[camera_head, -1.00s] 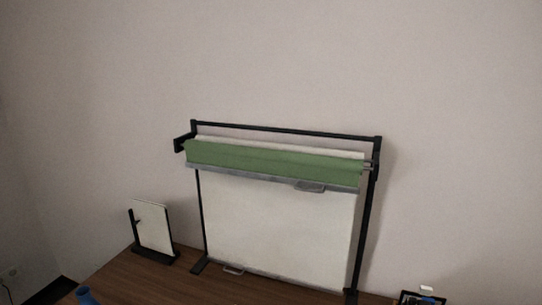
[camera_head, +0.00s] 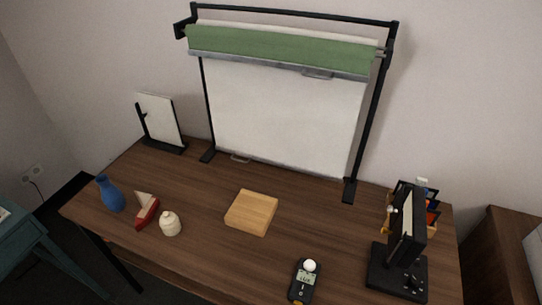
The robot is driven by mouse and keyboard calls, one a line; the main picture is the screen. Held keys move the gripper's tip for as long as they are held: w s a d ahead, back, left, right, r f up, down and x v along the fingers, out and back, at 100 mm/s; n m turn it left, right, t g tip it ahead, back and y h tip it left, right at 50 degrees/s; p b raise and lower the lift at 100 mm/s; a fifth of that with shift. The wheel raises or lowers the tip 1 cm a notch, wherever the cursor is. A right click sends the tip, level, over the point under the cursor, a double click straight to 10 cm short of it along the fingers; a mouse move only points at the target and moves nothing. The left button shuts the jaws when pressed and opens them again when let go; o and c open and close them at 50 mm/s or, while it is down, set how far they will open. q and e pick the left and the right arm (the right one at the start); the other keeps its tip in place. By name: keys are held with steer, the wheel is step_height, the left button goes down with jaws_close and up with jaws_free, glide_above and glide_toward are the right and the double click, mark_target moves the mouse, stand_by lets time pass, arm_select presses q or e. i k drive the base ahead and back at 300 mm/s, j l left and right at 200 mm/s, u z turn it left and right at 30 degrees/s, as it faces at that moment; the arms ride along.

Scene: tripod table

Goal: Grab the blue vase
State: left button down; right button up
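The blue vase (camera_head: 110,195) stands upright near the left end of the brown wooden table (camera_head: 200,268), in the head view. A red and white toy boat (camera_head: 146,210) is just to its right. Nothing hides the vase. Neither of my grippers shows in the head view.
A cream jar (camera_head: 170,223), a wooden block (camera_head: 251,212) and a light meter (camera_head: 304,281) stand on the table. A framed screen (camera_head: 285,120) and a small white panel (camera_head: 160,120) are at the back. A black device (camera_head: 399,250) is at the right. A teal table (camera_head: 38,250) stands at the left.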

mark_target(113, 196)
steer(key=j+u, duration=0.1)
steer(key=u, duration=1.2)
